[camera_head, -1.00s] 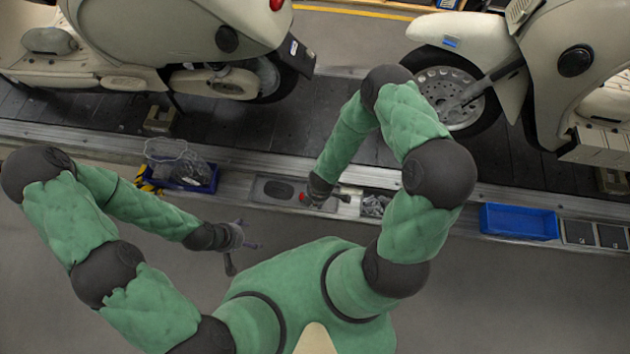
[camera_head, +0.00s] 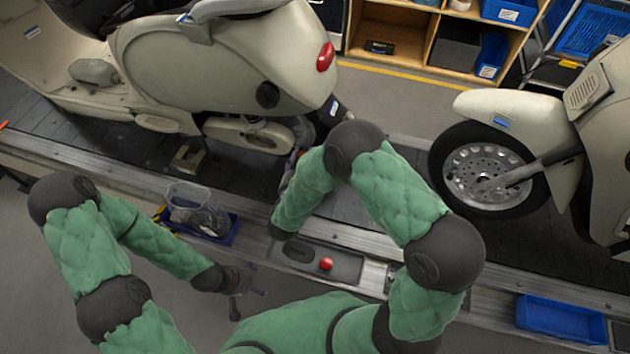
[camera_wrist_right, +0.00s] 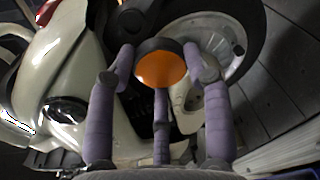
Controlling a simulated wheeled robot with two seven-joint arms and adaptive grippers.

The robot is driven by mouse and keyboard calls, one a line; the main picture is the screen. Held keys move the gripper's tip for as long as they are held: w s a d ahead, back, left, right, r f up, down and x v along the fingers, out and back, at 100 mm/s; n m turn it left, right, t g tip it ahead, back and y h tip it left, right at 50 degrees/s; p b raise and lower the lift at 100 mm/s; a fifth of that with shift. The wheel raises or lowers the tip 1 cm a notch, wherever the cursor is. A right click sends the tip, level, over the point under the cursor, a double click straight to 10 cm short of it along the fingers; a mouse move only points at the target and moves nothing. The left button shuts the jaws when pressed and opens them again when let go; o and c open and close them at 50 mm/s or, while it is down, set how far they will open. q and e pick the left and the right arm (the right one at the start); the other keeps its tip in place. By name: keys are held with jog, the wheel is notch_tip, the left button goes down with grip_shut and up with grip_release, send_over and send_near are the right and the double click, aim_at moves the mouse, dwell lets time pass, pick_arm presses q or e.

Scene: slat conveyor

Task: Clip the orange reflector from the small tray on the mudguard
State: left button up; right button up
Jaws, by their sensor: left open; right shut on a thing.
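The orange reflector (camera_wrist_right: 162,68), a round disc with a dark rim, is held between the purple fingers of my right gripper (camera_wrist_right: 160,80) in the right wrist view. In the head view my right gripper (camera_head: 296,160) is partly hidden behind its forearm, close to the rear wheel of the left scooter. The dark mudguard (camera_head: 335,113) with a white label hangs at that scooter's tail, just right of the gripper. I cannot tell whether the reflector touches it. My left gripper (camera_head: 243,285) is open and empty, low in front of the conveyor edge. I cannot make out the small tray for certain.
A blue bin (camera_head: 225,235) with a clear bag and a blue tray (camera_head: 560,318) stand along the conveyor's near edge. A panel with a red button (camera_head: 326,264) lies between. A second scooter's front wheel (camera_head: 488,175) is at right. Shelves (camera_head: 385,35) stand behind.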

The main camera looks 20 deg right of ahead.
aim_at(299, 151)
jog(key=shift+w+a+r, duration=0.2)
jog(key=shift+a+r, duration=0.1)
jog(key=shift+r, duration=0.35)
jog(key=shift+w+a+r, duration=0.15)
jog(key=shift+a+r, duration=0.1)
jog(key=shift+r, duration=0.35)
jog(key=shift+w+r+t, duration=0.25)
jog(key=shift+t, duration=0.05)
jog(key=x, duration=0.7)
jog(key=shift+d+r, duration=0.2)
jog(key=shift+d, duration=0.2)
jog(key=shift+d+b+x, duration=0.25)
jog(key=shift+b+x, duration=1.1)
jog(key=shift+x, duration=0.15)
jog(key=shift+r, duration=0.15)
jog(key=o, duration=1)
jog(key=shift+s, duration=0.15)
jog(key=v, duration=1.1)
jog(key=shift+s+a, duration=0.3)
